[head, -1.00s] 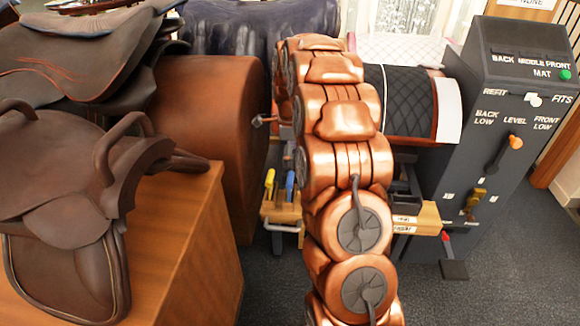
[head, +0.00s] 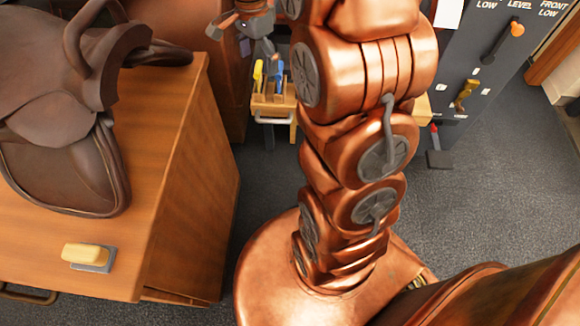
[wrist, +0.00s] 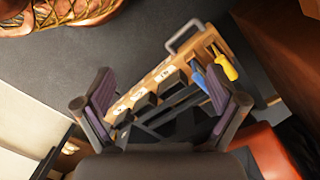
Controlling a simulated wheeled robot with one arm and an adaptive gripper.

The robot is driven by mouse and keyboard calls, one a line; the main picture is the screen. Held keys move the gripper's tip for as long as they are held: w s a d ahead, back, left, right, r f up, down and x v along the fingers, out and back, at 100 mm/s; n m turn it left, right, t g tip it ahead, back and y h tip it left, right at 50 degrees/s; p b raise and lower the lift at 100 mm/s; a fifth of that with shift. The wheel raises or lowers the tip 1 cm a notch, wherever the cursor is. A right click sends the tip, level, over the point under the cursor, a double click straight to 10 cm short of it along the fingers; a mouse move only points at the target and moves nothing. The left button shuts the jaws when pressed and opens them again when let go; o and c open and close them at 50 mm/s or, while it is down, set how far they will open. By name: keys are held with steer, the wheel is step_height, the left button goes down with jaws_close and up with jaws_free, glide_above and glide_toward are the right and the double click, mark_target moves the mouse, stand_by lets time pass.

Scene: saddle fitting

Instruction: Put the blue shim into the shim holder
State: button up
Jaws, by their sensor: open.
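A blue piece (head: 279,72) stands upright in the wooden rack (head: 272,103) beside a yellow handle (head: 259,72). I cannot tell whether this blue piece is the shim or a tool handle. In the wrist view the blue piece (wrist: 201,79) is partly behind my right finger, with the yellow handle (wrist: 224,67) just beyond it. The rack (wrist: 143,90) there has a row of dark slots with small white labels, too small to read. My gripper (wrist: 162,76) is open and empty above the rack; it also shows in the head view (head: 243,30). No separate shim holder can be made out.
A wooden cabinet (head: 180,190) with a brown saddle (head: 75,165) and a yellow block on a grey plate (head: 88,255) stands left. A dark lever console (head: 480,70) stands right. My arm hides part of the rack.

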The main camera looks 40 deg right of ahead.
steer(key=s+a+n, duration=0.4)
steer(key=s+n, duration=0.1)
steer(key=s, duration=0.4)
steer(key=s+a+n+g, duration=0.1)
steer(key=s+a+n, duration=0.2)
steer(key=s+n, duration=0.3)
steer(key=s+a+n, duration=0.4)
steer(key=s+n, duration=0.2)
steer(key=s, duration=0.6)
steer(key=shift+s+a+f+g, duration=0.25)
steer(key=shift+a+f+g, duration=0.1)
steer(key=shift+f+g, duration=0.05)
step_height(320, 180, up, 20)
steer(key=t+p, duration=0.1)
steer(key=p, duration=1.8)
steer(key=shift+r, duration=0.25)
steer(key=shift+s, duration=0.1)
steer(key=shift+c, duration=0.3)
